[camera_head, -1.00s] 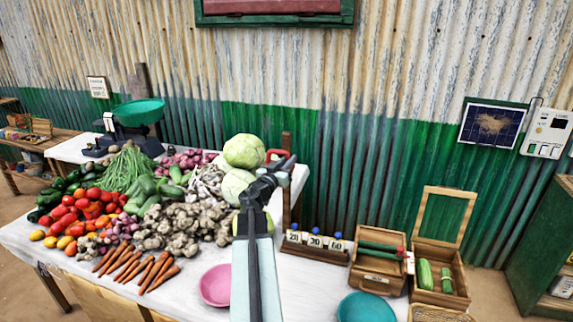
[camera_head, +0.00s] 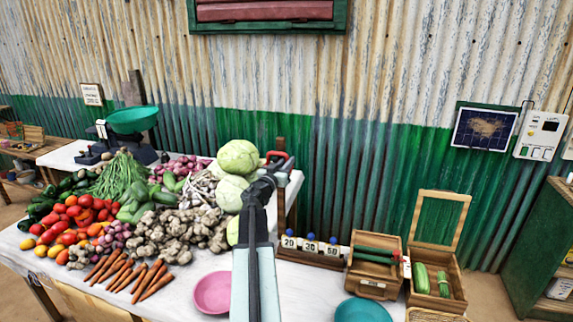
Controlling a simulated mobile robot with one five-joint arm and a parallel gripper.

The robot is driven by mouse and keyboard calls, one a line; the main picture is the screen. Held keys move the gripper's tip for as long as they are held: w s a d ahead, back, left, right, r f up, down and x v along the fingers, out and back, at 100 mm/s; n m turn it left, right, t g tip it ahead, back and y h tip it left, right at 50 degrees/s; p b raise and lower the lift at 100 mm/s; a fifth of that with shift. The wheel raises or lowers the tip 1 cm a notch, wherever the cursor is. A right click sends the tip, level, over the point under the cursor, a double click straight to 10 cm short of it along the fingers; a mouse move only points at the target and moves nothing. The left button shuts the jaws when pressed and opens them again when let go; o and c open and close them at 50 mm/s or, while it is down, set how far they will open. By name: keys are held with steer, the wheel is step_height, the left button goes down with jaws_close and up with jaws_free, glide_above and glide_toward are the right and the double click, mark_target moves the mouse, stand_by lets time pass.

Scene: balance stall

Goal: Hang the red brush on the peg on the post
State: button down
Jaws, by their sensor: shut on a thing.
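The red brush (camera_head: 274,156) shows as a small red piece with grey-black parts beside the upper part of the brown post (camera_head: 281,207). My gripper (camera_head: 272,175) is shut on the brush, at the far end of my raised arm. The wrist and arm hide much of the jaws and brush. The brush overlaps the post in the picture; I cannot tell whether they touch. The peg cannot be made out.
Cabbages (camera_head: 238,157) are stacked left of my gripper. Number blocks (camera_head: 311,246) and wooden boxes (camera_head: 375,270) stand to the right. A pink bowl (camera_head: 212,293) and a teal bowl (camera_head: 362,311) are near the front. The corrugated wall (camera_head: 400,130) is behind.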

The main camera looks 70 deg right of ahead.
steer(key=shift+w, duration=0.1)
stand_by(0.3)
steer(key=c, duration=1.3)
jaws_free()
